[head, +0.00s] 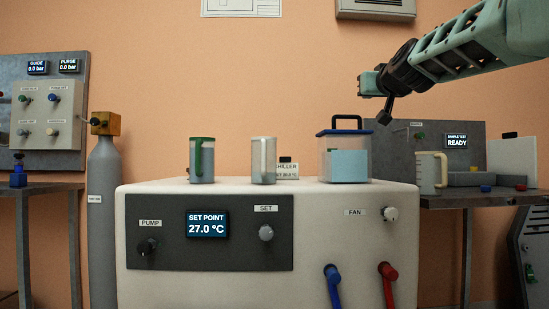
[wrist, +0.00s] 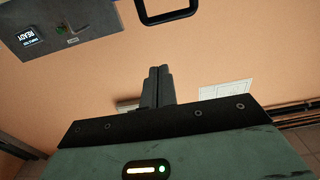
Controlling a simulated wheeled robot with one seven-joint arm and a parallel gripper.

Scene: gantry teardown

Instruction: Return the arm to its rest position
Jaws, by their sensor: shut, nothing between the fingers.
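My gripper (head: 384,115) hangs at the end of my green and black arm in the upper right of the head view. It is above and a little right of the lidded container (head: 344,165), apart from it. In the wrist view my gripper's two dark fingers (wrist: 158,86) are together with nothing between them. The container's dark handle (wrist: 167,10) shows at the top of the wrist view, beyond the fingertips.
A bench (head: 475,200) at right holds a jug (head: 428,178) and a panel. A gas cylinder (head: 103,220) stands left. Space above the mugs is free.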

